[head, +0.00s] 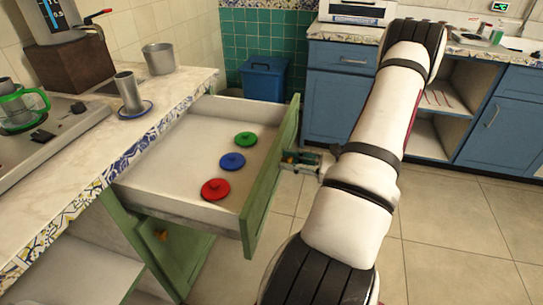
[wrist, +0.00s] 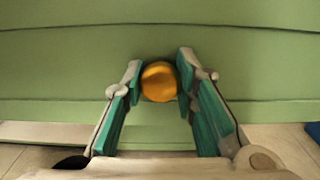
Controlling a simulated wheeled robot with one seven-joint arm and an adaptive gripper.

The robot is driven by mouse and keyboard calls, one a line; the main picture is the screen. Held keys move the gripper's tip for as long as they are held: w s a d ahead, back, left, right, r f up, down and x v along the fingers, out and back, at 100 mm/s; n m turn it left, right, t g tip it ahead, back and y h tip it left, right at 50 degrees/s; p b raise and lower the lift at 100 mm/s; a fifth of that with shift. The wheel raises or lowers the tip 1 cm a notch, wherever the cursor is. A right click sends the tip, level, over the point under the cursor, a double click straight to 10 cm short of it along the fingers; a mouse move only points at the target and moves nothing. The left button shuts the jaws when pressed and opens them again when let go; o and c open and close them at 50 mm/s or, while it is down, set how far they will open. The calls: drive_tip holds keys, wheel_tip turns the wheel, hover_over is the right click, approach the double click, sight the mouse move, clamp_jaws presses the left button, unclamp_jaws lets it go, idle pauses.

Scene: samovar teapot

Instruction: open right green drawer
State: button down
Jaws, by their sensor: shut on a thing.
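The green drawer (head: 262,199) is pulled well out from under the countertop in the head view. Its white inside holds a green lid (head: 246,139), a blue lid (head: 232,161) and a red lid (head: 215,189). My gripper (head: 298,160) is at the outer side of the drawer front. In the wrist view, the green drawer front (wrist: 60,70) fills the upper part. The teal fingers of my gripper (wrist: 160,90) are closed on the round orange knob (wrist: 159,82), one on each side.
A marble countertop (head: 180,105) with a metal cup (head: 128,93) on a blue saucer and a grey pot (head: 158,58) is above the drawer. A lower green door (head: 160,260) stands below. A blue bin (head: 263,78) and blue cabinets (head: 338,90) are behind. Tiled floor (head: 450,240) is clear at right.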

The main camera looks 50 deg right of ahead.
drive_tip(key=shift+v, duration=1.85)
drive_tip(key=c, duration=1.2)
unclamp_jaws()
drive_tip(key=shift+c, duration=0.2)
drive_tip(key=v, duration=1.2)
